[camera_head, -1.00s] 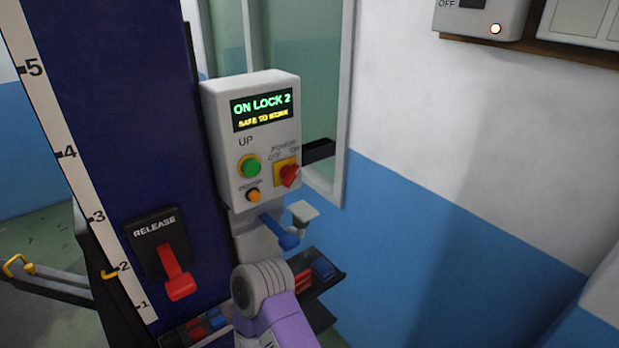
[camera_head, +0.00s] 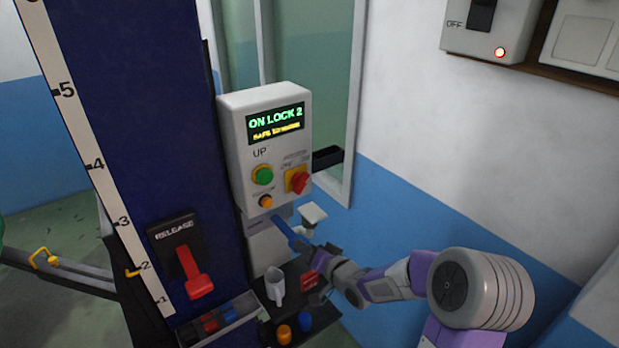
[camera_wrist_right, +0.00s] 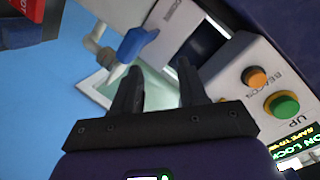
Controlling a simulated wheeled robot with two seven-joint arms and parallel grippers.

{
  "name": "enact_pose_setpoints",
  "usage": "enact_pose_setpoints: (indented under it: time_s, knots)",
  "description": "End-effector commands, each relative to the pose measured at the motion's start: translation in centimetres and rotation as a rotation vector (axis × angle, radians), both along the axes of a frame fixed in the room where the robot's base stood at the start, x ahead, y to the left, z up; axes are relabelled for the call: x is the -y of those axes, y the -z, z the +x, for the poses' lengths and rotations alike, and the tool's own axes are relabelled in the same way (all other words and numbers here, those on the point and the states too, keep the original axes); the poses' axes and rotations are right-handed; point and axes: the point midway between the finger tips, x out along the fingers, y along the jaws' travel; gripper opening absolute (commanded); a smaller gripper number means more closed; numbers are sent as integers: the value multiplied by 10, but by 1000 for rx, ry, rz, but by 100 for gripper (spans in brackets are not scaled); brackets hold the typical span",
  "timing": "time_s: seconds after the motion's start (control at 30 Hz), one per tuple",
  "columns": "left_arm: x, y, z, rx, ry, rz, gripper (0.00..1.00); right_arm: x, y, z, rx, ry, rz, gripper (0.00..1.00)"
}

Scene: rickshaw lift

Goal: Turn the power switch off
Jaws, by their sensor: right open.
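The control box (camera_head: 265,145) is grey-white, with a lit screen reading "ON LOCK 2". Its power switch (camera_head: 298,181) is a red rotary knob on a yellow plate at the lower right of the panel. The knob's exact pointing is too small to tell. My right gripper (camera_head: 318,289) is below the box and apart from the knob. In the right wrist view its two dark fingers (camera_wrist_right: 160,88) are spread and empty, with the box's edge, orange beacon button and green UP button to their right. The knob does not show there. My left gripper is out of view.
A blue lever (camera_head: 288,235) sticks out under the box. A red release lever (camera_head: 195,275) is on the blue post. A wall box (camera_head: 490,28) marked OFF has a lit lamp.

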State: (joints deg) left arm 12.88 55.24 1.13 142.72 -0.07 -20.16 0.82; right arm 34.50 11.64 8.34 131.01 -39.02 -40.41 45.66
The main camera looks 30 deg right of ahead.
Motion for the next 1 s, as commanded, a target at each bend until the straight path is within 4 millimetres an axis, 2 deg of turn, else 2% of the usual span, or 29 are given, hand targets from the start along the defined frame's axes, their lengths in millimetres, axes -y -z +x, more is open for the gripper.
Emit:
enact_pose_setpoints:
  time_s: [0.03, 0.1, 0.2, 0.3, 0.47, 0.8, 1.0]
  knots:
    - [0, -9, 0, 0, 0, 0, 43, 15, -45, -2, 78, 16, -17, 43]
    - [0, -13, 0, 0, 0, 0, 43, 27, -88, -7, 159, 19, -29, 43]
    - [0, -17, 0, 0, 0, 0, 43, 35, -129, -14, 235, 14, -45, 43]
    - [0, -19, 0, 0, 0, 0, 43, 37, -150, -18, 271, 7, -53, 43]
    - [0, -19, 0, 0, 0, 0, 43, 37, -156, -6, 283, 1, -53, 43]
    - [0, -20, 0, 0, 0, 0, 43, 32, -155, 45, 282, 2, -51, 43]
    - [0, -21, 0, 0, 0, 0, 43, 32, -155, 56, 281, 4, -53, 43]
